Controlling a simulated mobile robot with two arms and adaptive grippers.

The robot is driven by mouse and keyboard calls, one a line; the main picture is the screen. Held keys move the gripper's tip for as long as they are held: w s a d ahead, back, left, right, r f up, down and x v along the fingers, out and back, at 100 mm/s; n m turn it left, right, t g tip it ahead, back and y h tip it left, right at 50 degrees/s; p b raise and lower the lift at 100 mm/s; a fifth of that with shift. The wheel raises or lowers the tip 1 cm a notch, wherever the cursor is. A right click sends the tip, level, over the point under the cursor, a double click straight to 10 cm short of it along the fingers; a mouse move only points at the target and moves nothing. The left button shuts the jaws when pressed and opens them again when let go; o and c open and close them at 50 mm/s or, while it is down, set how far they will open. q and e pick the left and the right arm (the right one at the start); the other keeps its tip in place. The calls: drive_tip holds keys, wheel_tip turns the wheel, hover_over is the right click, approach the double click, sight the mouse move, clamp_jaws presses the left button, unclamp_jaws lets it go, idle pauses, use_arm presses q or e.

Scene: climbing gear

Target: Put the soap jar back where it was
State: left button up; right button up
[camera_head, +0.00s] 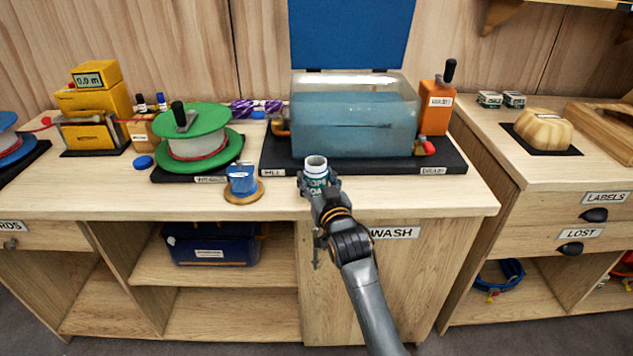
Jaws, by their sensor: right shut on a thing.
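The soap jar (316,166), a small jar with a white rim and a dark green label, is upright at the front of the wash tank's black base. Its top looks open, with no lid on it. My right gripper (318,186) is shut on it from the front. The fingers partly cover its lower half, and I cannot tell if the jar touches the surface. A blue measuring cup (242,179) with a label stands on a round wooden coaster (243,196) to the left of the jar. My left gripper is not in view.
The water-filled tank (353,125) with its raised blue lid (352,32) stands behind the jar on a black base (455,163). A green-flanged spool (192,140), a blue cap (143,162) and a yellow meter (92,105) are left. The counter's front strip is mostly clear.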

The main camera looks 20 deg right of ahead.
drive_tip(key=shift+f, duration=0.3)
drive_tip(key=shift+f, duration=0.1)
drive_tip(key=o, duration=1.4)
drive_tip(key=shift+f, duration=0.1)
drive_tip(key=shift+s, duration=0.15)
drive_tip(key=s, duration=1.1)
drive_tip(key=shift+s+a+r, duration=0.15)
drive_tip(key=shift+s+r, duration=0.05)
drive_tip(key=shift+s, duration=0.15)
